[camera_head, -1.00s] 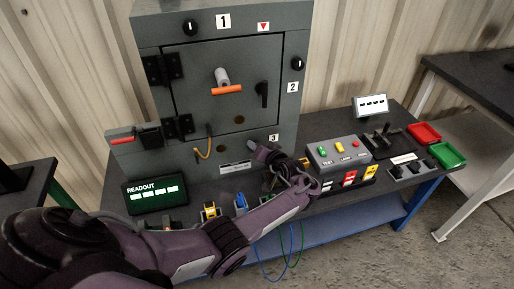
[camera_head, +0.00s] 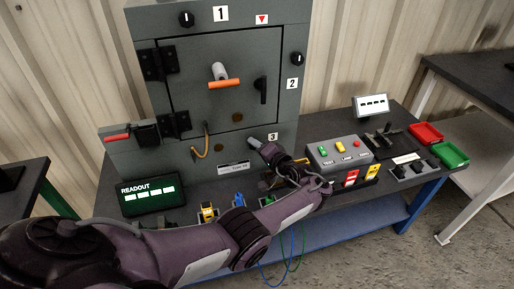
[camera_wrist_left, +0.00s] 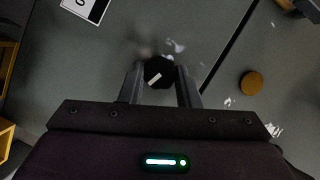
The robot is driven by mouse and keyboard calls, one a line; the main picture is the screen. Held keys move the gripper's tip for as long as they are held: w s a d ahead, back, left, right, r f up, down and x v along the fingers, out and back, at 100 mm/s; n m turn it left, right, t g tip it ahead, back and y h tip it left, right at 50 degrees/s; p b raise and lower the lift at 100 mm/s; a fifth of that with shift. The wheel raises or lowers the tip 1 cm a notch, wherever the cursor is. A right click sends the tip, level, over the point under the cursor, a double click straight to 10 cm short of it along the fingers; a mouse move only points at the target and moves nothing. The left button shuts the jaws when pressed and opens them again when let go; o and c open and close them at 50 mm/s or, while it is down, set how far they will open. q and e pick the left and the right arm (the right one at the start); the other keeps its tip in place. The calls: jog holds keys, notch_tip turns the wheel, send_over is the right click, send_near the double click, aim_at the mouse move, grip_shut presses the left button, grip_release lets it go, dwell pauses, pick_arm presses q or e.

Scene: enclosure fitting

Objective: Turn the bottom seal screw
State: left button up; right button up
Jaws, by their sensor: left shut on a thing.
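The bottom seal screw is a black round knob with a white mark (camera_wrist_left: 158,72), low on the grey enclosure's front (camera_head: 285,110) near label 3 (camera_head: 272,136). In the left wrist view it sits between the two fingers of my left gripper (camera_wrist_left: 160,88), which is shut on it. The white mark lies slanted there. In the head view my left gripper (camera_head: 254,144) reaches the enclosure beside label 3 and hides the bottom screw. Two similar black screws show by label 1 (camera_head: 187,19) and label 2 (camera_head: 297,58). My right gripper is out of view.
The enclosure door has an orange-barred handle (camera_head: 224,84) and a black latch (camera_head: 261,90). A readout (camera_head: 150,195) stands at left. A button box (camera_head: 338,152), red tray (camera_head: 426,132) and green tray (camera_head: 450,154) stand at right. My left arm crosses the bench front.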

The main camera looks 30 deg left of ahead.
pick_arm(q)
jog(key=o, duration=1)
jog(key=shift+p+v, duration=1.7)
jog(key=shift+v, duration=2.25)
